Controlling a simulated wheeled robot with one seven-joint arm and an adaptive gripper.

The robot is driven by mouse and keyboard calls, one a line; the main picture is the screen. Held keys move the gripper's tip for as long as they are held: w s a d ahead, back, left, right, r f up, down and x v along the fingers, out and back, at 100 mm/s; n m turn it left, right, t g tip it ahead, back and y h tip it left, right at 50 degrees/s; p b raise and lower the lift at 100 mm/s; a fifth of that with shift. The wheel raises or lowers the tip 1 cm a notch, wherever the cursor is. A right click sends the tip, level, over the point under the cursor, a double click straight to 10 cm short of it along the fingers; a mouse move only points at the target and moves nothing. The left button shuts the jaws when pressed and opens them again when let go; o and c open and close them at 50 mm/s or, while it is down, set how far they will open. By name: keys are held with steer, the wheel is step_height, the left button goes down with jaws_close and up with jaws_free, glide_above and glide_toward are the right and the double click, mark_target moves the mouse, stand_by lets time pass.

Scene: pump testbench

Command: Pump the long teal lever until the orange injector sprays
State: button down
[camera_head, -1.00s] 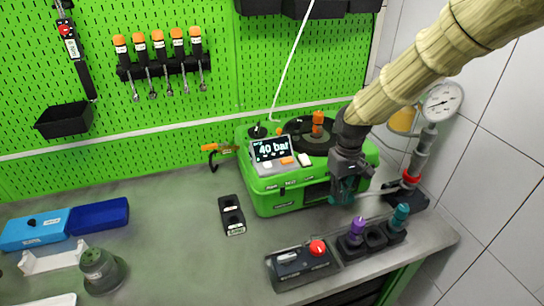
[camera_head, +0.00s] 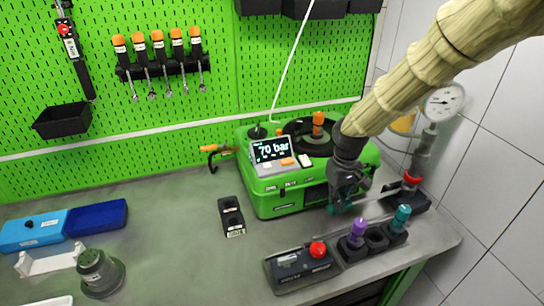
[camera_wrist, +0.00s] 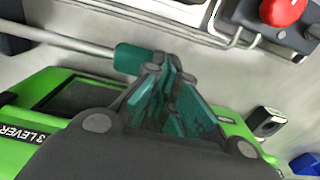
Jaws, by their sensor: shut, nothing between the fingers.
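The long lever is a thin grey rod with a teal grip (camera_wrist: 133,58) in the wrist view. In the head view its rod (camera_head: 378,196) runs from the pump at the right toward my gripper. My gripper (camera_head: 345,195) is shut and empty, in front of the green tester. In the wrist view my gripper's teal fingers (camera_wrist: 168,82) lie right beside the teal grip; I cannot tell if they touch it. The orange injector (camera_head: 318,122) stands upright in the round black recess on the tester's top. No spray shows. The tester's display (camera_head: 272,150) reads 70 bar.
A round gauge (camera_head: 443,101) stands above the pump at the right. In front are a purple and a teal injector (camera_head: 400,218) in a black holder and a box with a red button (camera_head: 318,249).

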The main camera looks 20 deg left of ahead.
steer(key=shift+w+d+r+p, duration=0.15)
steer(key=shift+d+r+p, duration=0.05)
steer(key=shift+r+p, duration=1.35)
steer(key=shift+w+d+r+p, duration=0.15)
steer(key=shift+r+p, duration=0.95)
steer(key=shift+r, duration=0.75)
steer(key=shift+f, duration=0.15)
steer(key=shift+s+a+f+b, duration=0.1)
steer(key=shift+f+b, duration=0.35)
steer(key=shift+f, duration=0.65)
steer(key=shift+s+a+f+b, duration=0.15)
steer(key=shift+f+b, duration=0.25)
steer(key=shift+f, duration=0.7)
steer(key=shift+s+a+f+b, duration=0.1)
steer(key=shift+f+b, duration=0.35)
steer(key=shift+f, duration=0.65)
steer(key=shift+w+d+r+p, duration=0.1)
steer(key=shift+d+r+p, duration=0.05)
steer(key=shift+r+p, duration=0.85)
steer(key=shift+w+d+r+p, duration=0.1)
steer(key=shift+r+p, duration=0.6)
steer(key=shift+r, duration=0.6)
steer(key=shift+w+d+r+p, duration=0.1)
steer(key=shift+d+r+p, duration=0.05)
steer(key=shift+r+p, duration=0.85)
steer(key=shift+r, duration=0.15)
